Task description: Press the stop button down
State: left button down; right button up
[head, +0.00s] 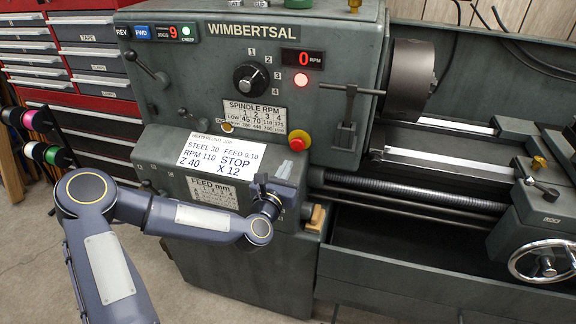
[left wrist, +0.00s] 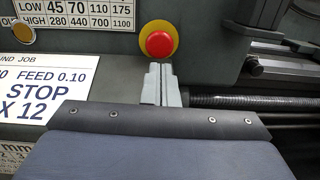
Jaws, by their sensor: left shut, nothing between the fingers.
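The stop button is a red mushroom button (head: 297,144) on a yellow base, on the front of the grey lathe headstock. It also shows in the left wrist view (left wrist: 159,44). My left gripper (head: 284,167) is below the button in the head view, with its fingers pointing up toward it. In the left wrist view the left gripper's fingers (left wrist: 161,68) are shut together and empty, and their tips lie just under the button in the picture. I cannot tell whether they touch it. My right gripper is not in view.
A white job card (head: 222,158) lies on the sloped ledge left of the button. A lever (head: 346,115) stands to its right. The lead screw (head: 410,190) runs to the right.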

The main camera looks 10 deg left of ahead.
pick_arm(q)
jog(key=s+b, duration=0.1)
jog(key=s, duration=0.6)
jog(key=shift+s+a+f, duration=0.15)
jog(key=shift+a, duration=0.2)
jog(key=s+d+f+m+g+h, duration=0.3)
jog(key=s+m+g, duration=0.35)
jog(key=m, duration=1.25)
jog(key=s+a+r+m+g+p, duration=0.1)
jog(key=s+a+r+m+g, duration=0.1)
jog(key=s+m, duration=0.2)
jog(key=s+a+r+m+g+p, duration=0.1)
jog(key=s+m, duration=0.4)
jog(key=s, duration=0.6)
jog(key=s+a+r+m+g+p, duration=0.1)
jog(key=s+a+r+m+g, duration=0.2)
jog(key=s, duration=0.4)
jog(key=shift+s+a+r+m+y+p, duration=0.15)
jog(key=shift+a+r+m+y+p, duration=0.35)
jog(key=shift+m, duration=0.7)
